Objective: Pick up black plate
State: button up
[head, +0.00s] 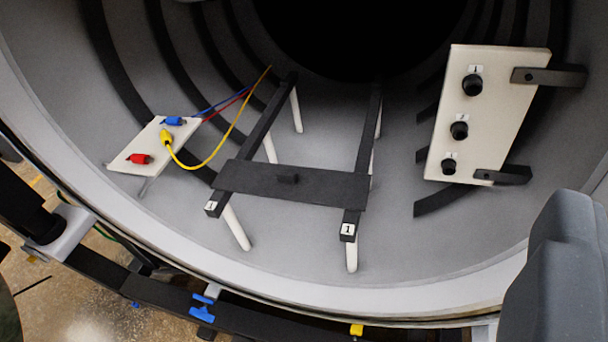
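The black plate (325,188) is a flat dark strip lying across two black rails inside the round grey furnace chamber. The plate rests near the front ends of the left rail (254,137) and the right rail (367,144). Both rails stand on white legs and carry a white tag marked 1 at the front end. No gripper fingers show in the head view, and nothing touches the plate. A grey rounded part of mine fills the lower right corner, well to the right of the plate.
A white panel (497,105) with three black knobs stands at the right, held by dark brackets. A small white board (150,145) at the left carries blue, yellow and red connectors with cables running back. The chamber's front rim (270,300) curves below. Space above the plate looks clear.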

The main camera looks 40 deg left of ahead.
aim_at(329, 188)
jog(key=i, duration=0.85)
jog(key=u, duration=0.05)
